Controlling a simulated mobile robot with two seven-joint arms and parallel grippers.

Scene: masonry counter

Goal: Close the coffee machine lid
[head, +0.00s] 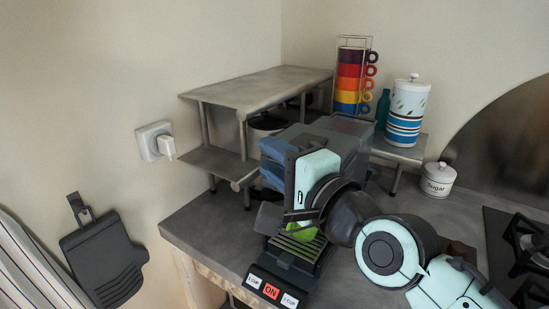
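The coffee machine (345,138) stands on the counter's left part, below and in front of the metal shelf. Its dark body and blue side panels (272,150) show behind my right arm. Its slatted drip tray (312,250) and front buttons (271,291) show below. A small green item (302,233) sits above the tray, partly covered. My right gripper (286,214) is in front of the machine's upper part and hides much of it. I cannot make out the lid's position, whether the gripper touches it, or how far the fingers are apart. My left gripper is not in view.
A metal shelf (255,88) stands behind the machine. A rack of coloured mugs (350,82), a striped canister (405,115) and a sugar jar (438,180) are at the back right. A hob (530,245) is at the right edge. A dark dustpan-like item (105,265) hangs at left.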

